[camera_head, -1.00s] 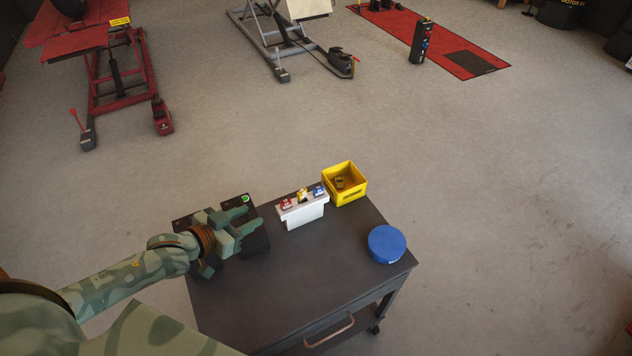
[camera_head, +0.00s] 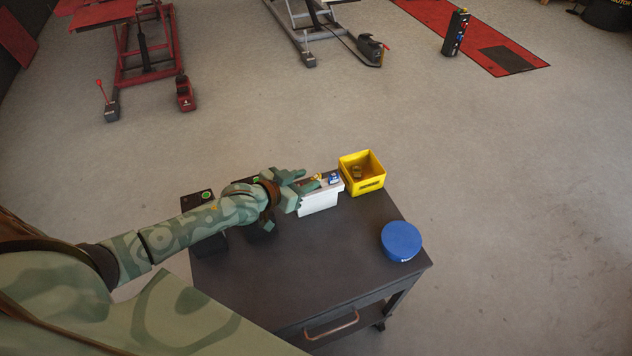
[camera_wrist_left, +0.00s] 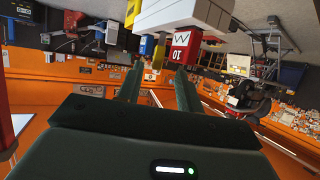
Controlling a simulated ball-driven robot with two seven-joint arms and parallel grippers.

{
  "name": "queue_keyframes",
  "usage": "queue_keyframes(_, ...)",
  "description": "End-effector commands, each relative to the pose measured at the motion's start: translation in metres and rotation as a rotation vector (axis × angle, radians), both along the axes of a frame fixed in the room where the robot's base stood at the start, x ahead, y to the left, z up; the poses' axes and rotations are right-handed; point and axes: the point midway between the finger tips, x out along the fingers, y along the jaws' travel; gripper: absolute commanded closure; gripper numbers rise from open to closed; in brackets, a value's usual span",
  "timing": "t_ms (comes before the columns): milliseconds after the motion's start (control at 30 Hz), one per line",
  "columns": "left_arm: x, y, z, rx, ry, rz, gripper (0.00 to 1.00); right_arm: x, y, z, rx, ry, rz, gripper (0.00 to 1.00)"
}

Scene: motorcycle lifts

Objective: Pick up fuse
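A white fuse stand (camera_head: 319,203) stands on the dark cart top. A yellow fuse (camera_head: 318,177) and a blue fuse (camera_head: 334,179) show on it. My left gripper (camera_head: 307,180) is at the stand's left end and hides the red fuse in the head view. In the left wrist view the red fuse (camera_wrist_left: 180,45), marked 10, is just beyond the fingertips, nearest the right-hand finger. The yellow fuse (camera_wrist_left: 158,56) and blue fuse (camera_wrist_left: 146,46) are behind it. The left fingers are apart with nothing visibly held. My right gripper is not in view.
A yellow crate (camera_head: 372,187) with a small object inside stands right of the stand. A round blue container (camera_head: 401,240) is near the cart's (camera_head: 300,275) right edge. Black boxes (camera_head: 198,198) stand at its left, partly behind my arm. Motorcycle lifts stand farther back.

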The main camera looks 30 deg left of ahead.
Motion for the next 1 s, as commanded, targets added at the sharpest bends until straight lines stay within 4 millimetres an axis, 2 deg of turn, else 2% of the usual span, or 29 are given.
queue_keyframes(100,0.017,-0.012,-0.011,-0.002,0.0,0.0,0.64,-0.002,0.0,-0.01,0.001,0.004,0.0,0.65)
queue_keyframes(200,0.028,-0.015,-0.017,-0.001,0.0,0.0,0.64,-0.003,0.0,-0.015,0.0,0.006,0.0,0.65)
queue_keyframes(467,0.033,-0.017,-0.016,0.001,0.001,0.0,0.64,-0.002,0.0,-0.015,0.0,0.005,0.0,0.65)
queue_keyframes(500,0.033,-0.017,-0.016,0.001,0.001,0.0,0.66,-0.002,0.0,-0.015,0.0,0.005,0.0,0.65)
queue_keyframes(600,0.033,-0.017,-0.016,0.001,0.0,0.0,0.94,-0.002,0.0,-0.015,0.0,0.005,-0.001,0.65)
queue_keyframes(633,0.033,-0.016,-0.016,0.001,0.0,0.0,1.0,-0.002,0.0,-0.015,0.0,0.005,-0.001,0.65)
queue_keyframes(1000,0.033,-0.016,-0.015,0.001,0.0,0.0,1.0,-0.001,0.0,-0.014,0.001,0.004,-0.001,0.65)
